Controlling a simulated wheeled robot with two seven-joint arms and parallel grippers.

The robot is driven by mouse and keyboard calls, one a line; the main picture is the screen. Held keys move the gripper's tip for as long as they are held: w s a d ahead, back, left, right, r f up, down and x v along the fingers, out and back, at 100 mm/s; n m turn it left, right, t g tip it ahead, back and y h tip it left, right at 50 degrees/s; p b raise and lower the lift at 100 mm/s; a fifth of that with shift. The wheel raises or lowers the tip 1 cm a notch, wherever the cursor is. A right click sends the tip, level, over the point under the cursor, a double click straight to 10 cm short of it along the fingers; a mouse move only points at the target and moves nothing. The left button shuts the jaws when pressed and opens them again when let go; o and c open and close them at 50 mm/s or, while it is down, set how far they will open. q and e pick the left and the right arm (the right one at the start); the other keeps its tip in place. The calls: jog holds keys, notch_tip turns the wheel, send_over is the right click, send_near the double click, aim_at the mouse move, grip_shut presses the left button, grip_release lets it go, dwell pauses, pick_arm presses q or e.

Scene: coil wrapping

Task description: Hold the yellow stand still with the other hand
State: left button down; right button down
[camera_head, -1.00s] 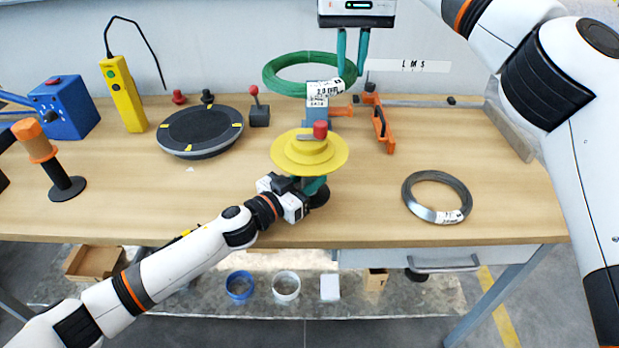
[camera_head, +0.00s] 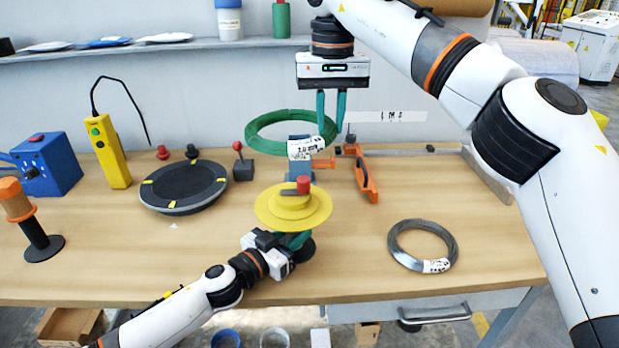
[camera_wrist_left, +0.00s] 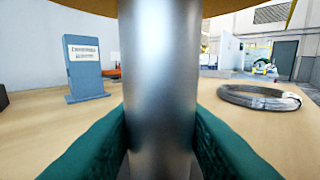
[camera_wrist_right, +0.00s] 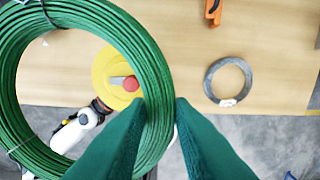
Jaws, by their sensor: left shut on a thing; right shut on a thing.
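The yellow stand (camera_head: 293,211) with a red knob on top stands near the table's front middle. My left gripper (camera_head: 294,241) is shut on its metal post, below the yellow disc. The post (camera_wrist_left: 160,90) fills the middle of the left wrist view between the green fingers. My right gripper (camera_head: 329,122) is shut on the rim of the green coil (camera_head: 262,128) and holds it in the air behind and above the stand. In the right wrist view the coil (camera_wrist_right: 156,95) sits between the fingertips, with the yellow disc (camera_wrist_right: 105,75) below it.
A grey wire coil (camera_head: 422,246) lies on the table to the right. A black round turntable (camera_head: 184,187), a yellow pendant control (camera_head: 108,152) and a blue box (camera_head: 45,165) are at left. An orange clamp (camera_head: 361,172) lies behind the stand.

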aim_at(309, 224)
jog(key=shift+s+a+f+m, duration=0.15)
jog(key=shift+a+f+m, duration=0.15)
jog(key=shift+m, duration=0.4)
jog(key=s+a+f+m, duration=0.1)
jog(key=f+m, duration=0.1)
jog(key=m, duration=0.1)
jog(key=s+a+f+m, duration=0.1)
jog(key=s+f+m, duration=0.1)
jog(key=f+m, duration=0.1)
jog(key=s+a+f+m, duration=0.1)
jog(key=s+f+m, duration=0.1)
jog(key=m, duration=0.3)
jog(key=shift+s+a+f, duration=0.15)
jog(key=shift+s+f, duration=0.05)
jog(key=shift+f, duration=0.2)
jog(key=shift+s+a+f+m, duration=0.1)
jog(key=shift+s+f+m, duration=0.3)
jog(key=shift+m, duration=0.2)
jog(key=shift+f, duration=0.15)
jog(key=shift+f, duration=2.5)
jog(key=c, duration=1.2)
grip_release()
pick_arm(q)
jog(key=shift+s, duration=0.1)
jog(key=shift+d, duration=0.1)
